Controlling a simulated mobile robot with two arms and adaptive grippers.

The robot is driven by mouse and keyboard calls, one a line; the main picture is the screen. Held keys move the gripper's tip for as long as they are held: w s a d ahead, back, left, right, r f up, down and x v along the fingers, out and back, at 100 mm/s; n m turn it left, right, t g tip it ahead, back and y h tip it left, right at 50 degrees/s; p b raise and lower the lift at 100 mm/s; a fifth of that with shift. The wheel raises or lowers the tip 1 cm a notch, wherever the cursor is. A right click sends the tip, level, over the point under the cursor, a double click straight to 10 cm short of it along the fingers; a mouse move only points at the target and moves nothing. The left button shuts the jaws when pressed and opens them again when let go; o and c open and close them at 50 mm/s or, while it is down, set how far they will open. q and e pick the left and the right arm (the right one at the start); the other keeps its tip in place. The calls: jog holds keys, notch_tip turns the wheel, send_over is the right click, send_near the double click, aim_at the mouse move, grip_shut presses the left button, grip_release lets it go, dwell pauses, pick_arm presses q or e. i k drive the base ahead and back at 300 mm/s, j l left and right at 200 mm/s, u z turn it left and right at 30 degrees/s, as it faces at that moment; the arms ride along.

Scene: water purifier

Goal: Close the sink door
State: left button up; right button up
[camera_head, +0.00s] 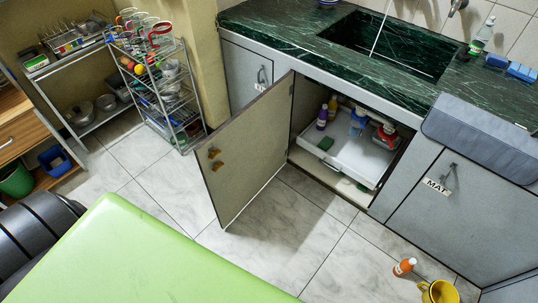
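The sink door (248,150) is a flat panel with a greyish-beige face, under the dark green marble counter. It stands wide open, swung out toward the left front from the left edge of the cabinet opening. Two small brown fittings (214,158) sit near its free edge. The sink cabinet (340,147) is exposed, with a white tray (345,160) inside holding several bottles and a green sponge. Neither my left nor my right gripper is in view.
A pale green surface (150,255) fills the lower left foreground. Tiled floor (290,230) is free in front of the cabinet. An orange bottle (404,266) and yellow mug (440,291) stand at lower right. A wire rack (165,90) stands left of the door.

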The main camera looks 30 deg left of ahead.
aim_at(253, 143)
jog(key=j+z, duration=0.4)
jog(key=j, duration=0.35)
jog(key=k+j+z, duration=0.15)
jog(key=j+z, duration=0.2)
jog(key=j, duration=0.35)
jog(key=k+j, duration=0.1)
jog(key=j, duration=0.35)
jog(key=k+j, duration=0.1)
jog(key=j, duration=0.3)
jog(key=j+z, duration=0.1)
jog(key=j, duration=0.35)
jog(key=k+j, duration=0.15)
jog(key=j, duration=0.25)
jog(key=k+j, duration=0.15)
jog(key=j, duration=0.25)
jog(key=k+j, duration=0.1)
jog(key=j, duration=0.35)
jog(key=i+z, duration=0.05)
